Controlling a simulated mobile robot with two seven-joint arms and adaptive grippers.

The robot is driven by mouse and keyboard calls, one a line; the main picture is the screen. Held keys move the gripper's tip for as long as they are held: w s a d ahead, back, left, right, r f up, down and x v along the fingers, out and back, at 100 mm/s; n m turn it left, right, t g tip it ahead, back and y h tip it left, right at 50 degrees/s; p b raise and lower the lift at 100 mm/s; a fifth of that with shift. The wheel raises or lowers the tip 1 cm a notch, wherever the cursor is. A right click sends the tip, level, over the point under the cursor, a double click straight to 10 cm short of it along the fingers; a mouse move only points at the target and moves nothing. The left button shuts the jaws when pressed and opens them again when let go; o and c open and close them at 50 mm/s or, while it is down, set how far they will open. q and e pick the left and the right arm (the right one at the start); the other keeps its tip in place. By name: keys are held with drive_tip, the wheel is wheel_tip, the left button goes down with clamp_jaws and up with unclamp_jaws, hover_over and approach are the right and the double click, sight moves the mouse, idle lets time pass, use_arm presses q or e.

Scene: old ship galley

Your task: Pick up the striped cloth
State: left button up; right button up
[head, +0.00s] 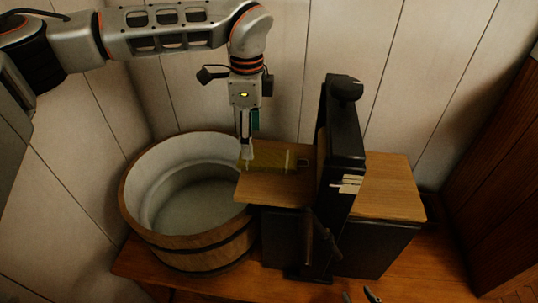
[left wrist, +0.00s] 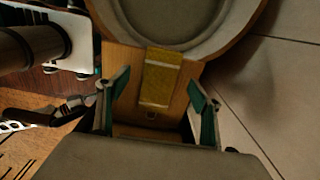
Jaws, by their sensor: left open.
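The striped cloth (head: 270,157) is yellow with pale stripes near its ends. It lies flat on a wooden board (head: 275,190) between the tub and the dark upright of the press. It also shows in the left wrist view (left wrist: 160,82). My left gripper (head: 246,157) points down over the cloth's left part in the head view. In the left wrist view it is open (left wrist: 160,79), with a finger on either side of the cloth and nothing held. Whether the fingertips touch the board is unclear. Of my right gripper (head: 359,295), only what look like tips show at the bottom edge.
A wooden tub (head: 135,209) with a pale inside stands left of the board. The black press (head: 340,130) with its crank handle (head: 318,240) rises just right of the cloth. The wooden counter (head: 420,270) extends right. Panelled walls close off the back.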

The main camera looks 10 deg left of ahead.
sight(267, 160)
use_arm(q)
drive_tip(key=f, duration=0.3)
drive_tip(key=f+p, duration=0.1)
drive_tip(key=shift+w+a+f, duration=0.1)
drive_tip(key=shift+a+f, duration=0.1)
drive_tip(key=shift+a, duration=0.2)
use_arm(e)
drive_tip(key=shift+w+r, duration=0.15)
drive_tip(key=shift+r, duration=0.55)
use_arm(q)
drive_tip(key=shift+f, duration=0.7)
use_arm(e)
drive_tip(key=shift+w+r, duration=0.15)
use_arm(q)
drive_tip(key=shift+w, duration=0.1)
drive_tip(key=c, duration=1.3)
drive_tip(key=shift+r, duration=0.1)
